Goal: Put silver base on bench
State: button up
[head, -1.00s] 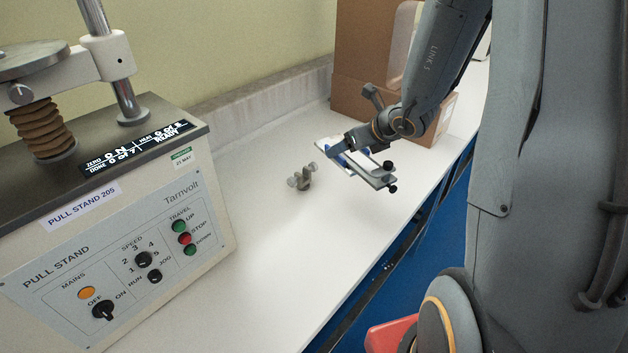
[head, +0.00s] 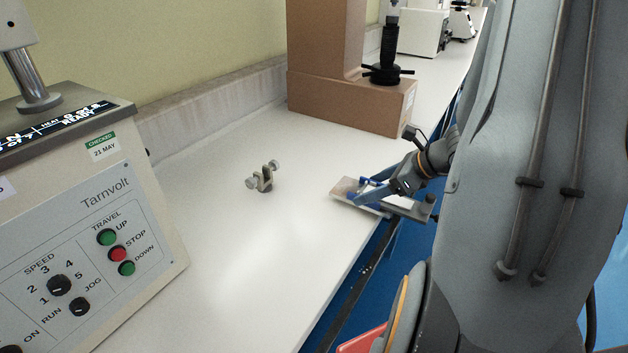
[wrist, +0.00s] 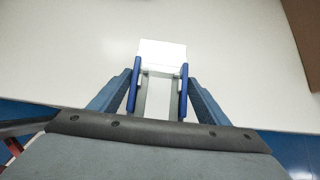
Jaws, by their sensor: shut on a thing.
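My gripper (head: 376,192) is at the front edge of the white bench (head: 262,235) in the head view, tilted down. It is shut on the silver base (head: 348,188), a flat metal plate. The plate's far end reaches over the bench top and its near end sticks out past the front edge. In the wrist view the silver base (wrist: 162,52) lies between the two blue finger pads, with the bench beyond it. I cannot tell whether the plate touches the bench.
A small metal clamp with two knobs (head: 263,178) stands on the bench. A pull stand (head: 110,215) is at the left. A brown tester (head: 345,100) with a black spindle stands behind.

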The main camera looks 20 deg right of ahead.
jog(key=w+a, duration=0.2)
jog(key=w, duration=0.1)
jog(key=w+a+p, duration=0.1)
jog(key=w+a, duration=0.2)
jog(key=w, duration=0.1)
jog(key=w+a, duration=0.2)
jog(key=w, duration=0.2)
jog(key=shift+a+r+p, duration=0.1)
jog(key=shift+a+p, duration=0.1)
jog(key=shift+p, duration=0.15)
jog(key=shift+w+a, duration=0.75)
jog(key=shift+w, duration=0.35)
jog(key=shift+w+a+f+p, duration=0.15)
jog(key=shift+w+f+p, duration=0.1)
jog(key=shift+f+p, duration=0.3)
jog(key=shift+f, duration=0.25)
jog(key=shift+f+b, duration=0.15)
jog(key=shift+b, duration=0.2)
jog(key=o, duration=1.6)
jog(key=shift+c, duration=0.2)
